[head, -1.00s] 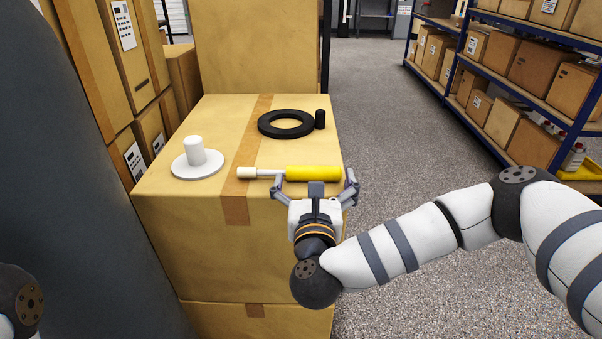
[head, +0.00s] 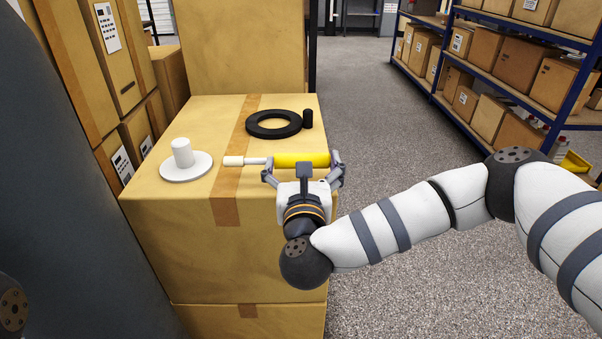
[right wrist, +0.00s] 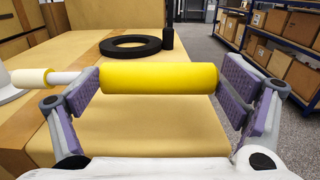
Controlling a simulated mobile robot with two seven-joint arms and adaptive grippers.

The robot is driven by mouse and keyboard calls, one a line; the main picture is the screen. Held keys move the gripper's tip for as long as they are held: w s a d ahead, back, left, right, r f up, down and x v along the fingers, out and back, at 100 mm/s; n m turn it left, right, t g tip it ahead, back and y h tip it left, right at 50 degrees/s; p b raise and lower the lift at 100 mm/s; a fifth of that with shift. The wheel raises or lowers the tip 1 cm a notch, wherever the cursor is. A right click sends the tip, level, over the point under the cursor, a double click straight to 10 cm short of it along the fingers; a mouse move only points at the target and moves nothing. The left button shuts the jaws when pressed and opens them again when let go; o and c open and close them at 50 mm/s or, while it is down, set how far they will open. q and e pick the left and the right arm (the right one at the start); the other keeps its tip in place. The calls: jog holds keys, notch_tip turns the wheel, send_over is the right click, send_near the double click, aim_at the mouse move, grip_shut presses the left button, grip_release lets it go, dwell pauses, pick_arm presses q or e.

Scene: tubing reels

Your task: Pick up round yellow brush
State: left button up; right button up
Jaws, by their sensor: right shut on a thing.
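The round yellow brush (head: 300,160) has a yellow cylinder with a thin rod and a white end piece on its left. In the right wrist view its yellow cylinder (right wrist: 158,77) lies lengthwise between the two finger pads. My right gripper (head: 303,174) is shut on it, one finger at each end of the yellow part. The brush is level at the front right of the cardboard box top (head: 215,128). I cannot tell whether it still touches the box. My left gripper is not in view.
A white disc with an upright post (head: 186,165) stands on the box's left. Boxes are stacked left and behind. Open floor lies right, before a shelf rack (head: 490,75).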

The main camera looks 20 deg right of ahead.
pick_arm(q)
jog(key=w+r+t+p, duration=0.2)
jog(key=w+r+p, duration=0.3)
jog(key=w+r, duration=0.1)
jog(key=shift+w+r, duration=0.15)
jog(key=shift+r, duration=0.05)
pick_arm(e)
jog(key=s+d+r, duration=0.3)
jog(key=s+r, duration=0.7)
jog(key=s, duration=0.3)
jog(key=shift+s+d, duration=0.2)
jog(key=shift+s, duration=0.1)
